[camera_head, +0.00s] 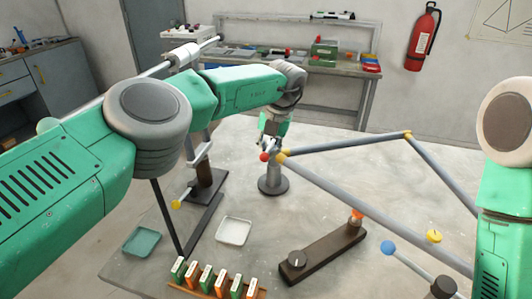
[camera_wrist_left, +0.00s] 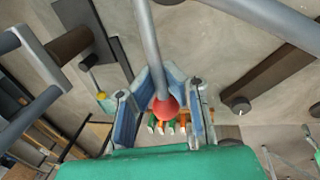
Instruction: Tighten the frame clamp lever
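A red ball knob (camera_head: 264,157) sits on the end of a grey rod, which looks like the lever; the knob also shows in the left wrist view (camera_wrist_left: 166,109), its rod running up out of the picture. My left gripper (camera_head: 268,147) points down just over the knob, beside a yellow joint (camera_head: 282,157) of the grey tube frame (camera_head: 345,193). In the wrist view its blue-padded fingers (camera_wrist_left: 163,85) stand apart on either side of the knob and rod, with gaps showing beside the knob. Contact at the tips is unclear. My right gripper is out of view.
The frame spans the right of the table (camera_head: 330,150). White (camera_head: 234,232) and teal (camera_head: 142,240) trays and a card rack (camera_head: 215,284) lie front left.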

